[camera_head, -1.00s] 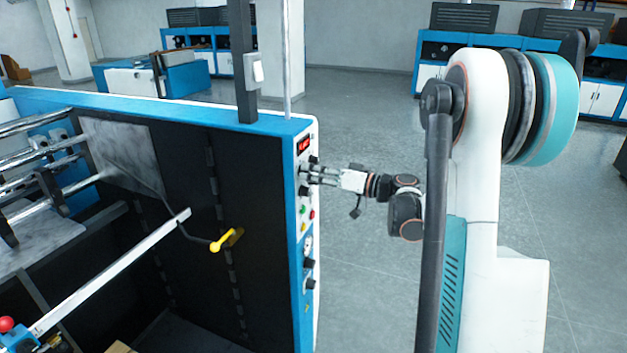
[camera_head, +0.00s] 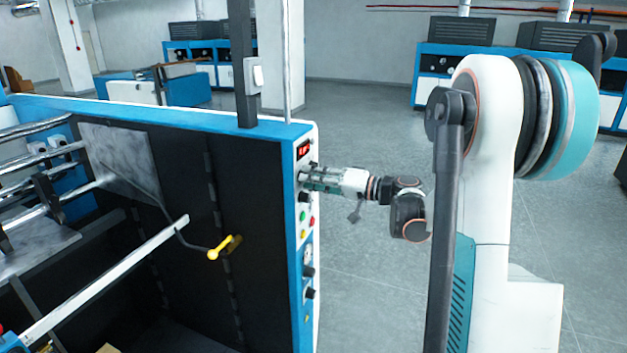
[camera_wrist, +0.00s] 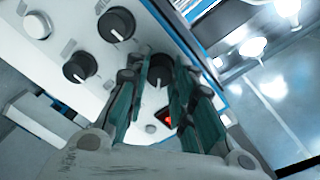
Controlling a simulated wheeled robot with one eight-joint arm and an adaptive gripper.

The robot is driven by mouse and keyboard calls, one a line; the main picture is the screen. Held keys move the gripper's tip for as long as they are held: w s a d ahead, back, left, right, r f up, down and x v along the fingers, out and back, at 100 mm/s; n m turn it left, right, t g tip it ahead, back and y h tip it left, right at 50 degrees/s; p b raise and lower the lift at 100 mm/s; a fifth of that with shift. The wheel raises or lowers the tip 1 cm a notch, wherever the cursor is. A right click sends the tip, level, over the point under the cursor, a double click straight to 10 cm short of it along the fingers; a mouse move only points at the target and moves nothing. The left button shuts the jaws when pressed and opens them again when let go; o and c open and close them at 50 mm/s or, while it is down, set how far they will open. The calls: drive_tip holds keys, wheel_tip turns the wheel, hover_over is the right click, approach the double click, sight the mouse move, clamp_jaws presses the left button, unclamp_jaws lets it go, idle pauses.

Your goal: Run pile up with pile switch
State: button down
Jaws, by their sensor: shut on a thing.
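The machine's control panel (camera_head: 304,230) stands upright on the near end of the blue-and-white frame, left of my arm. My gripper (camera_head: 308,180) reaches the panel's upper part from the right, just below the red display (camera_head: 304,149). In the wrist view my gripper (camera_wrist: 160,82) has its teal-padded fingers on both sides of a black rotary switch (camera_wrist: 159,68) and is shut on it.
Other black knobs (camera_wrist: 115,25) and a silver button (camera_wrist: 37,24) sit close beside my fingers. Green and red buttons (camera_head: 311,220) lie below my gripper. A yellow-handled crank (camera_head: 222,248) is on the machine's inner side. The floor (camera_head: 365,270) around my arm is clear.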

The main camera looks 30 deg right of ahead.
drive_tip(key=c, duration=1.3)
unclamp_jaws()
drive_tip(key=shift+c, duration=0.2)
drive_tip(key=v, duration=1.2)
drive_tip(key=shift+a, duration=0.1)
